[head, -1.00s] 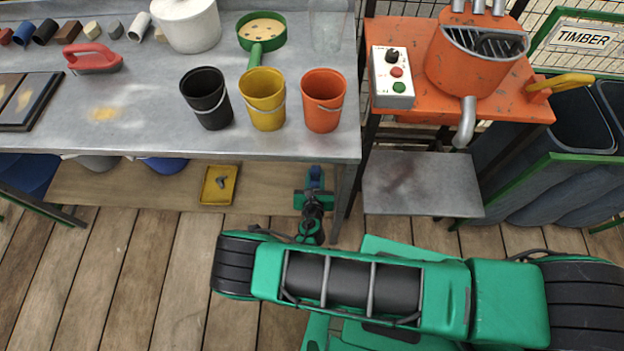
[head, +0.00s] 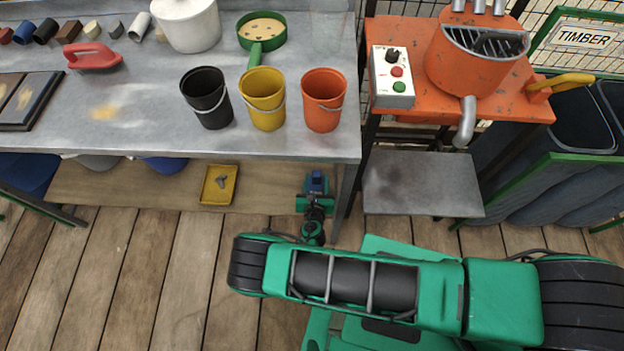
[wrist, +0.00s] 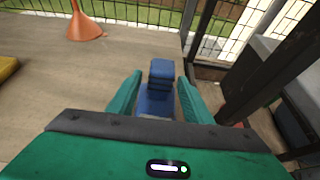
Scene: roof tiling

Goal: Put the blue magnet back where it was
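The blue magnet (wrist: 161,74) is a small blue block between the two green fingers of my gripper (wrist: 160,82) in the wrist view. In the head view the magnet (head: 317,181) shows at the tip of my green gripper (head: 315,195), at the right end of the low wooden shelf (head: 130,190) under the bench. Its underside is hidden, so I cannot tell whether it touches the shelf.
A yellow tray (head: 219,185) with a small grey item lies on the shelf to the left. An orange funnel (wrist: 85,24) stands farther along. Bare shelf lies between tray and gripper.

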